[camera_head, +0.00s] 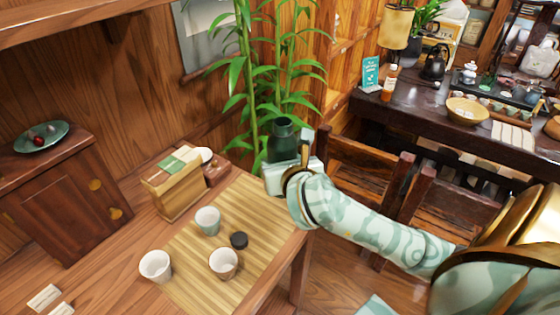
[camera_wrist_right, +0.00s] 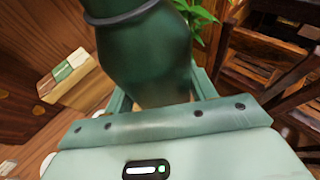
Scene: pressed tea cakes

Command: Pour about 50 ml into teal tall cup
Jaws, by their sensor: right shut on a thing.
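A dark green bottle (camera_head: 283,145) stands upright in my right gripper (camera_head: 288,170), above the far right corner of the bamboo mat. In the right wrist view the green bottle (camera_wrist_right: 148,60) fills the space between the fingers of my right gripper (camera_wrist_right: 160,92), which is shut on it. The teal cup (camera_head: 207,221) stands upright on the mat, left of and nearer than the bottle. Its contents cannot be made out. A dark round lid-like piece (camera_head: 239,240) lies right of the teal cup. My left gripper is out of view.
A white cup (camera_head: 223,264) stands on the bamboo mat (camera_head: 190,285); another white cup (camera_head: 155,266) stands at its left edge. A tan box (camera_head: 172,188) is behind the mat. A bamboo plant (camera_head: 245,90) rises behind the bottle. Chairs (camera_head: 370,165) stand to the right.

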